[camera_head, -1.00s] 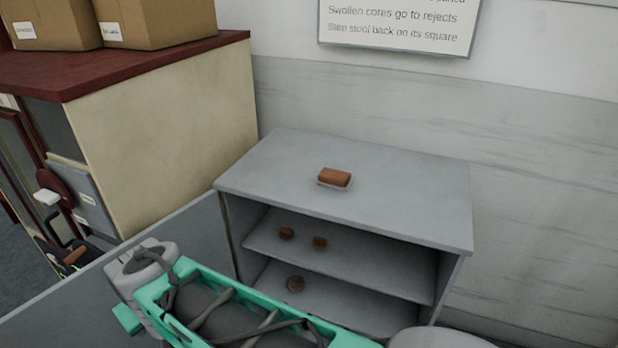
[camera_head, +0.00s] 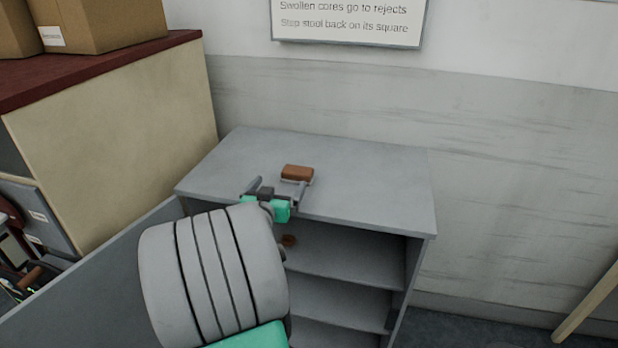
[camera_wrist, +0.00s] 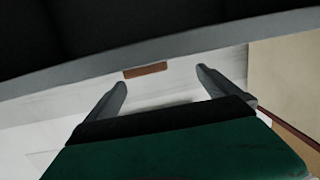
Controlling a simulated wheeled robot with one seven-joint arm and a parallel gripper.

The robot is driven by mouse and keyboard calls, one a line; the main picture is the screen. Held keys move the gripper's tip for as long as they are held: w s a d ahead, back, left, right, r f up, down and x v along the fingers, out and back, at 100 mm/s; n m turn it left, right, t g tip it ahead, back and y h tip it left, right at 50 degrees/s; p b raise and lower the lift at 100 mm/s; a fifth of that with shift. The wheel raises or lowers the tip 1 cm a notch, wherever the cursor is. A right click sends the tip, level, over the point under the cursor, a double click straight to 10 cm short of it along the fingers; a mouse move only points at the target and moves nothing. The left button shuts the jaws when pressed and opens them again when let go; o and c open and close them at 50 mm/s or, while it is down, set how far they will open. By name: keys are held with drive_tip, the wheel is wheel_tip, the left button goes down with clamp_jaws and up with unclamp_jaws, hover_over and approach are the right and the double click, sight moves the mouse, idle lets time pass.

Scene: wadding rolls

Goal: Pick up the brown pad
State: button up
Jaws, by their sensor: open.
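The brown pad (camera_head: 297,172) lies on the grey top of the shelf unit (camera_head: 370,185), near its middle. My gripper (camera_head: 278,187) is open and empty at the front edge of that top, just in front of the pad and slightly to its left. In the wrist view, my two fingers (camera_wrist: 162,78) are spread apart, and the pad (camera_wrist: 145,71) shows ahead in the gap between them, by the shelf edge. My arm hides part of the shelf's left side.
A small brown item (camera_head: 288,241) sits on a shelf below, partly hidden by my arm. A tan cabinet (camera_head: 120,150) with a red top and cardboard boxes (camera_head: 100,25) stands at the left. A wall is behind the shelf. The top's right side is clear.

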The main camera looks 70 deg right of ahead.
sight(295, 175)
drive_tip(key=s+d, duration=0.1)
drive_tip(key=s+d+h, duration=0.1)
drive_tip(key=d, duration=0.1)
drive_tip(key=shift+s+r+m+g, duration=0.2)
drive_tip(key=shift+s+m+g, duration=0.1)
drive_tip(key=shift+g, duration=0.1)
drive_tip(key=d+p, duration=0.1)
drive_tip(key=d, duration=0.1)
drive_tip(key=w+d, duration=0.1)
drive_tip(key=d, duration=0.1)
drive_tip(key=d+f+p, duration=0.1)
drive_tip(key=d, duration=0.1)
drive_tip(key=shift+w+d+p, duration=0.2)
drive_tip(key=shift+p, duration=0.15)
drive_tip(key=shift+c, duration=0.4)
drive_tip(key=c, duration=1.3)
